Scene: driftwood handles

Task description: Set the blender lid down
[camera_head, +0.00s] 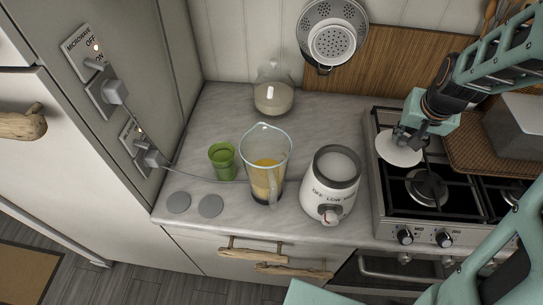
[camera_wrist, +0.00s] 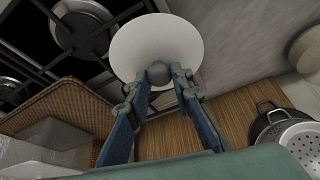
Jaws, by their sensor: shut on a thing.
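The blender lid (camera_head: 397,150) is a white disc with a small grey knob. My gripper (camera_head: 408,132) is shut on the knob and holds the lid over the left back part of the stove. In the wrist view the lid (camera_wrist: 138,42) sits at the fingertips of my gripper (camera_wrist: 162,74), its flat face showing around the knob. I cannot tell whether the lid touches the stove grate. The glass blender jug (camera_head: 265,150), with orange liquid inside, stands uncovered on the counter. The white blender base (camera_head: 330,187) stands to its right.
The stove (camera_head: 432,215) has black grates. A woven tray (camera_head: 490,150) with a grey box (camera_head: 518,125) lies right of my gripper. Colanders (camera_head: 332,45) hang behind.

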